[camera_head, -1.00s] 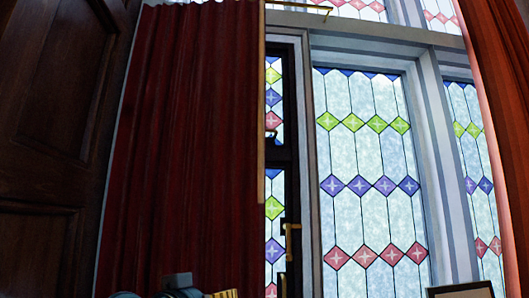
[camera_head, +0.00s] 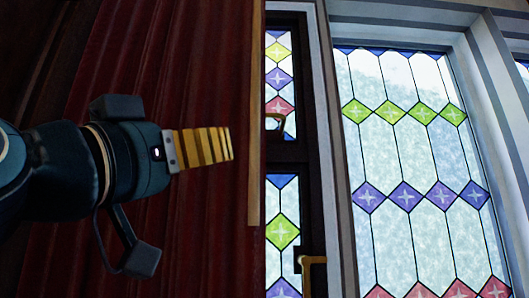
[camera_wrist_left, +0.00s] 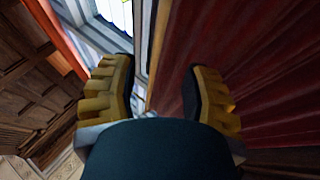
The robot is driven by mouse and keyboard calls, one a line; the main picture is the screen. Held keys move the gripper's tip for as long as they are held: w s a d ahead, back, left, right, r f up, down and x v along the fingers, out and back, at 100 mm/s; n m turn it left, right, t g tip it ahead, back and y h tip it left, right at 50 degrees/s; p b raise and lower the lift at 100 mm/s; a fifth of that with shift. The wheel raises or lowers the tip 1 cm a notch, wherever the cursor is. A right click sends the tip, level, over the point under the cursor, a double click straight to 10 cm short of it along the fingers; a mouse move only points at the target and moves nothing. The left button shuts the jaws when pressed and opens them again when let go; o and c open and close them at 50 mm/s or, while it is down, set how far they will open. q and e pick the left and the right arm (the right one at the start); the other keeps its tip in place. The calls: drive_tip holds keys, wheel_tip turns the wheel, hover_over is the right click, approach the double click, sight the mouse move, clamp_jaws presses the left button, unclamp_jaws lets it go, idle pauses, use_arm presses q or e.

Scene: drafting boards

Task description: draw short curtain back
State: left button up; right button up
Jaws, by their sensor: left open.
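The short curtain (camera_head: 205,75) is dark red and pleated, hanging at the left of the head view. A light wooden strip (camera_head: 255,130) runs down its right edge. My left gripper (camera_head: 230,143) is in front of the curtain and points right, its yellow ribbed fingers just left of the strip. In the left wrist view my left gripper (camera_wrist_left: 163,90) is open, its fingers apart. There the curtain (camera_wrist_left: 265,60) lies beyond and right of the fingers, with its strip (camera_wrist_left: 158,45) showing between them. I cannot tell whether the fingers touch it. My right gripper is not in view.
Right of the curtain is a dark-framed narrow window (camera_head: 300,150) with brass handles (camera_head: 313,262). Large stained-glass panes (camera_head: 405,150) in a grey frame stand further right. Dark wood panelling (camera_wrist_left: 30,65) shows at left in the left wrist view.

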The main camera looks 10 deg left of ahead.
sight(251, 144)
use_arm(q)
drive_tip(key=p+x, duration=0.5)
drive_tip(key=x, duration=0.8)
drive_tip(key=shift+o, duration=0.2)
clamp_jaws()
